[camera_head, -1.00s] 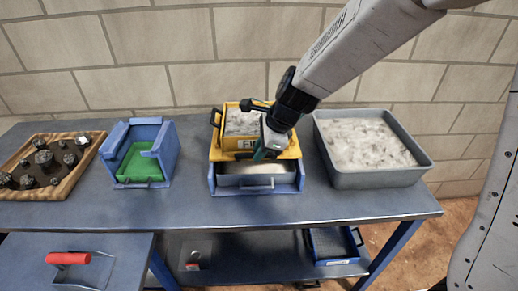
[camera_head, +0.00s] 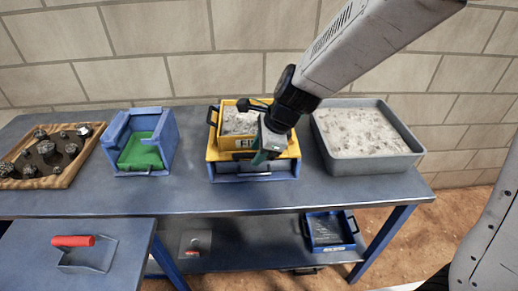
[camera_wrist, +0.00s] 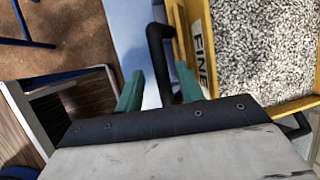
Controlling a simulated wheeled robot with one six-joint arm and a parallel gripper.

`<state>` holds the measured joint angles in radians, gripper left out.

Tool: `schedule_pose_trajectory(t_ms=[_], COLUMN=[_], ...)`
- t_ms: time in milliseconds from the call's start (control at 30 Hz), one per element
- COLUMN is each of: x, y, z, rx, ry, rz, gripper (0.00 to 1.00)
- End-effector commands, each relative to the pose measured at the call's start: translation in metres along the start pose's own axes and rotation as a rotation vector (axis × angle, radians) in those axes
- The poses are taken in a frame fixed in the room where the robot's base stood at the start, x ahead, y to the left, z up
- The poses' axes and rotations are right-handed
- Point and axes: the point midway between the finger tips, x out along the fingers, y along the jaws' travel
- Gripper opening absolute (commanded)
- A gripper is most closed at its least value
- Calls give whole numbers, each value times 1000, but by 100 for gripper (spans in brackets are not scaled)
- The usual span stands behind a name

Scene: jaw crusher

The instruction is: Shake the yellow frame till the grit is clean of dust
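The yellow frame (camera_head: 228,155), marked FINE, sits on a blue stand (camera_head: 222,178) in the middle of the bench. Pale grey speckled grit (camera_head: 240,120) fills it, and the grit also shows in the wrist view (camera_wrist: 260,50). A black handle (camera_wrist: 160,62) projects from the frame's side. My gripper (camera_head: 262,157) is at the frame's front right. In the wrist view my green fingers (camera_wrist: 160,85) are apart on either side of the handle, with gaps showing. A grey tray front (camera_head: 240,166) shows under the frame, mostly hidden.
A grey bin (camera_head: 340,168) of pale, dusty material stands close on the right. A blue holder (camera_head: 160,125) with a green piece and a wooden tray (camera_head: 70,180) of dark rocks stand left. A red-handled scoop (camera_head: 85,258) lies on the lower table. Bare bench lies in front.

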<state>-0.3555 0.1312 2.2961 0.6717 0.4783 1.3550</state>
Motion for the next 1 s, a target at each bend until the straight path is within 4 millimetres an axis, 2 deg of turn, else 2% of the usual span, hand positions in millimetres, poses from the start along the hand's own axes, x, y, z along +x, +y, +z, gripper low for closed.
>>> schedule_pose_trajectory(t_ms=[200, 600, 733, 1000], x=[-7, -70, -78, -79], y=[-1, -1, 0, 0], z=[0, -1, -2, -2], rx=[-1, 2, 2, 3], ry=[-1, -1, 1, 1], rz=[-2, -4, -1, -1], gripper=[38, 38, 38, 38])
